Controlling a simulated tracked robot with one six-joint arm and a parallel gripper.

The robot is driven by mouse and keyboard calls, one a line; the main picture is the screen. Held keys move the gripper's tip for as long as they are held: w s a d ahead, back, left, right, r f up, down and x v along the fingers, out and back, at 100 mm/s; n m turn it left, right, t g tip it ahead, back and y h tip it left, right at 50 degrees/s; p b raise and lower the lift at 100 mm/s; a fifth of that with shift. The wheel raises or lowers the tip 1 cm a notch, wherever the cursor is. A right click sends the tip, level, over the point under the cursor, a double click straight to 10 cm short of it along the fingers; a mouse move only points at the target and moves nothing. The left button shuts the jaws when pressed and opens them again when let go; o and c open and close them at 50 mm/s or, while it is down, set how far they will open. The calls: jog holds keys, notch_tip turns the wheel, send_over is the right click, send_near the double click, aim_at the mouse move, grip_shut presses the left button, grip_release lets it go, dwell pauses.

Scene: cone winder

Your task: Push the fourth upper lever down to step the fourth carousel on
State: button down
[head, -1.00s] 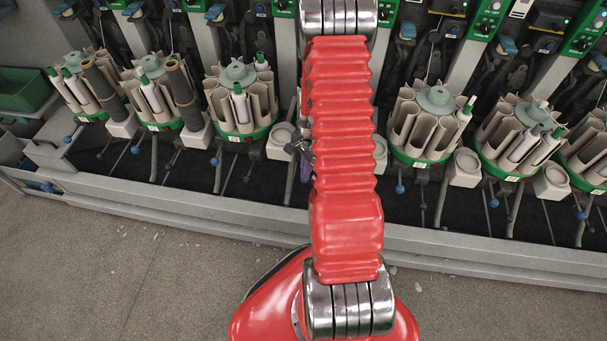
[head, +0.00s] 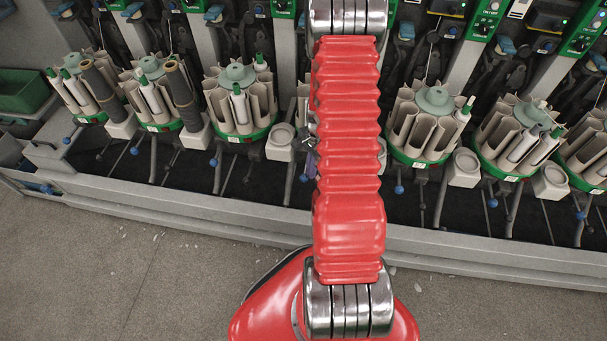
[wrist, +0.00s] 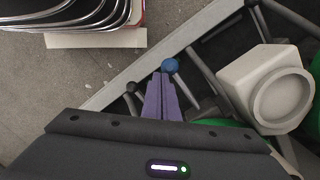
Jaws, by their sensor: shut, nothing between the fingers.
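The fourth carousel is almost wholly hidden behind my red arm in the head view; only a pale strip shows left of the arm. A lever with a blue ball knob (head: 303,178) stands out below that spot. In the wrist view a blue knob (wrist: 170,65) sits just beyond the tips of my gripper (wrist: 161,76). The purple fingers are shut together and empty. Whether they touch the knob I cannot tell. In the head view a little of my gripper (head: 311,163) shows at the arm's left edge, by the knob.
A pale cup stand (wrist: 272,90) is right of the fingers in the wrist view. A dark ball (wrist: 131,87) is to their left. The third carousel (head: 238,105) and fifth carousel (head: 425,125) flank the arm. The floor (head: 150,270) in front is clear apart from scraps.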

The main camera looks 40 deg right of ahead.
notch_tip(320, 180, up, 8)
jog(key=d, duration=0.1)
jog(key=shift+w+d, duration=0.3)
jog(key=shift+w, duration=0.05)
jog(key=s+a, duration=0.9)
jog(key=a, duration=0.2)
jog(key=shift+a+f, duration=0.2)
jog(key=shift+a, duration=0.15)
dwell(0.4)
dwell(0.5)
